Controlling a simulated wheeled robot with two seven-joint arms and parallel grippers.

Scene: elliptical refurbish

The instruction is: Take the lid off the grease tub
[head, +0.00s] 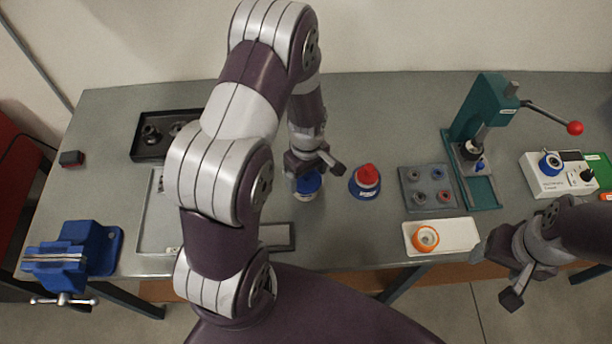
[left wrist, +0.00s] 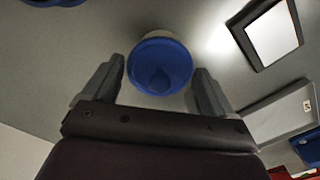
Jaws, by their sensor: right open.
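The grease tub with a round blue lid (head: 308,185) stands on the bench, partly hidden under my left gripper (head: 314,166). In the left wrist view the blue lid (left wrist: 160,66) lies between the two fingers of my left gripper (left wrist: 160,75), with a pale strip of the tub (left wrist: 158,34) showing behind it. The fingers are open, one on each side of the lid, with a small gap visible on both sides. How far the fingertips reach down beside the lid I cannot tell. My right gripper (head: 510,277) is open and empty at the bench's front right.
A blue container with a red cone top (head: 366,178) stands just right of the tub. A grey tray with rings (head: 429,188), a white tray with an orange ring (head: 455,236) and a green press (head: 478,130) stand further right. A black tray (head: 150,150) and blue vise (head: 70,255) are left.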

